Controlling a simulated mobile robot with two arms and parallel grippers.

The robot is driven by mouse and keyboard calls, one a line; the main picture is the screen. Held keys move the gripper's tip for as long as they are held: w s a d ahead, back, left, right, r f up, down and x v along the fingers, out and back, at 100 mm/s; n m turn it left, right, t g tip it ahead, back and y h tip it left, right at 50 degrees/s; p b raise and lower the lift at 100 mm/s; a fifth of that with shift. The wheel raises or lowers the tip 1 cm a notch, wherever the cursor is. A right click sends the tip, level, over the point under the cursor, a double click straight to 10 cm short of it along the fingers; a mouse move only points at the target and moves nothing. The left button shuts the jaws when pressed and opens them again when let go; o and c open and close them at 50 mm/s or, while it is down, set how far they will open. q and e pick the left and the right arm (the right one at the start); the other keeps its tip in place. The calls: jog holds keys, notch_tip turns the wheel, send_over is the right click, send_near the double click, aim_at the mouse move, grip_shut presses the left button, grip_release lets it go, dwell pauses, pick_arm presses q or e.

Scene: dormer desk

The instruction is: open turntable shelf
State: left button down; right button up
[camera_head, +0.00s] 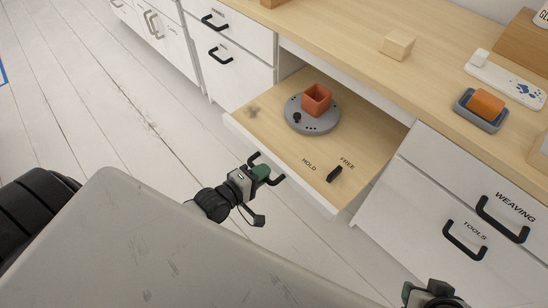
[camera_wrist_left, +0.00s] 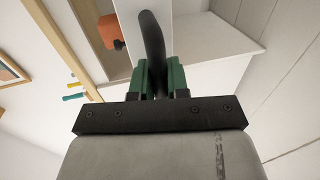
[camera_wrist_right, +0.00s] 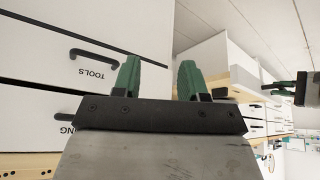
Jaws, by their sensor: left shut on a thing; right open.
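The turntable shelf (camera_head: 265,118) is a pale wood pull-out with a white front, standing out from the desk. On it is a round grey turntable (camera_head: 313,123) with a dark knob (camera_head: 297,117) and an orange square pot (camera_head: 316,99). A black lever (camera_head: 334,174) sits by the words HOLD and FREE, closer to FREE. My left gripper (camera_head: 263,174) is shut on the shelf's black handle (camera_head: 277,181); the handle also shows between its green fingers in the left wrist view (camera_wrist_left: 152,45). My right gripper (camera_wrist_right: 157,75) is open and empty, near the TOOLS drawer.
Drawers marked WEAVING (camera_head: 506,220) and TOOLS (camera_head: 466,241) are shut to the right of the shelf. White drawers (camera_head: 232,65) stand at left. The desktop (camera_head: 350,40) holds a wooden block (camera_head: 397,44) and an orange block in a blue-grey tray (camera_head: 481,111). Floor at left is clear.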

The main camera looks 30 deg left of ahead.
pick_arm(q)
jog(key=f+p+v, duration=0.1)
jog(key=p+v, duration=0.1)
jog(key=v, duration=0.5)
jog(key=shift+s+a+f, duration=0.15)
jog(key=shift+s+f, duration=0.15)
jog(key=shift+s, duration=0.15)
pick_arm(e)
jog(key=shift+s+d+r+g, duration=0.15)
jog(key=shift+s+r+g, duration=0.15)
jog(key=shift+s, duration=0.2)
jog(key=shift+s+d+r+g, duration=0.15)
jog(key=shift+s+g, duration=0.2)
jog(key=shift+s, duration=0.2)
jog(key=shift+s+d+r+g, duration=0.15)
jog(key=shift+s+r+g, duration=0.15)
jog(key=shift+s, duration=0.2)
pick_arm(q)
jog(key=c, duration=1.1)
grip_release()
jog(key=p+v, duration=0.2)
jog(key=v, duration=0.8)
jog(key=shift+s, duration=0.35)
pick_arm(e)
jog(key=x, duration=0.6)
jog(key=shift+f, duration=0.4)
pick_arm(q)
jog(key=shift+r, duration=0.1)
pick_arm(e)
jog(key=shift+g, duration=0.25)
